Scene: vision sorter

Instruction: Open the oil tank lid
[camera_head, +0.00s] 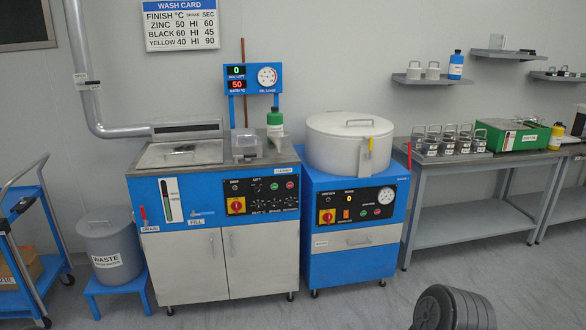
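No label that I can read names an oil tank. A flat grey lid with a dark handle (180,152) lies shut on the left part of the blue wash cabinet (187,220). A round pale drum (348,155) stands on the blue cabinet to the right (335,265); its round lid (345,126) has a bar handle on top and sits closed. A yellow-tipped lever (371,144) is at the drum's front right. Neither of my grippers is in view.
A grey waste bin (108,255) on a blue stand and a blue trolley (35,240) are at left. A grey bench (470,165) with several handled containers and a green box (510,136) is at right. Wall shelves hang above it. Floor in front is mostly clear.

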